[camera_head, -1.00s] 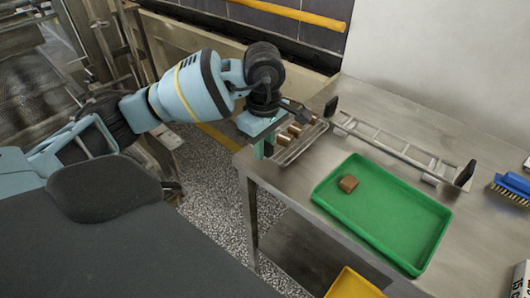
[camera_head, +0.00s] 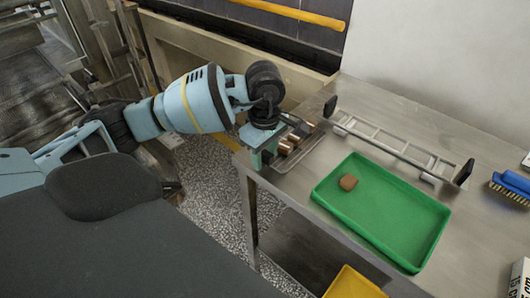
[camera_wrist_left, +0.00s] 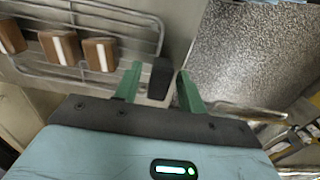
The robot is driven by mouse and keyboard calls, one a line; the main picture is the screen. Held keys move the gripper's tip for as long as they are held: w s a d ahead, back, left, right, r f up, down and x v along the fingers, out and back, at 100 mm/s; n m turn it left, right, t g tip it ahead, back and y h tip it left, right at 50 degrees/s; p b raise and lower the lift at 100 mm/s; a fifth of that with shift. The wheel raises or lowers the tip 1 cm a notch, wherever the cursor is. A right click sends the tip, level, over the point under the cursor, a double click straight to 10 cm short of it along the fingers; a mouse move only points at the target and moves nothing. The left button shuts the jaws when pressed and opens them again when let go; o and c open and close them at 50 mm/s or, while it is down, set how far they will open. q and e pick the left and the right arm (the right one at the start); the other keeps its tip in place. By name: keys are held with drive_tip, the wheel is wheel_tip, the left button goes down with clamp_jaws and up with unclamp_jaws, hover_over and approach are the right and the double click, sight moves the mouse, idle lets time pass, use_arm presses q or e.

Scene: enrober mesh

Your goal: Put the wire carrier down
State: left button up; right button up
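The wire carrier (camera_head: 310,153) is a shallow metal rack at the left end of the steel table, and appears to rest on it. Several brown chocolates (camera_head: 285,148) sit in it; some have white stripes in the left wrist view (camera_wrist_left: 100,54). My left gripper (camera_head: 268,158) is at the carrier's near-left end. In the left wrist view its green fingers (camera_wrist_left: 160,84) stand either side of the carrier's black grip (camera_wrist_left: 160,76), with narrow gaps showing. The carrier's wires (camera_wrist_left: 95,18) also show there. My right gripper is out of view.
A green tray (camera_head: 395,222) with one brown chocolate (camera_head: 348,182) lies in front of the carrier. A metal frame with black ends (camera_head: 395,145) lies behind the tray. A blue brush (camera_head: 513,186) is at the right. A yellow container (camera_head: 352,285) shows below the table.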

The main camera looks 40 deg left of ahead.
use_arm(q)
drive_tip(key=shift+r, duration=0.55)
wheel_tip(320, 180, up, 11)
drive_tip(key=shift+r, duration=0.1)
idle(0.7)
idle(0.9)
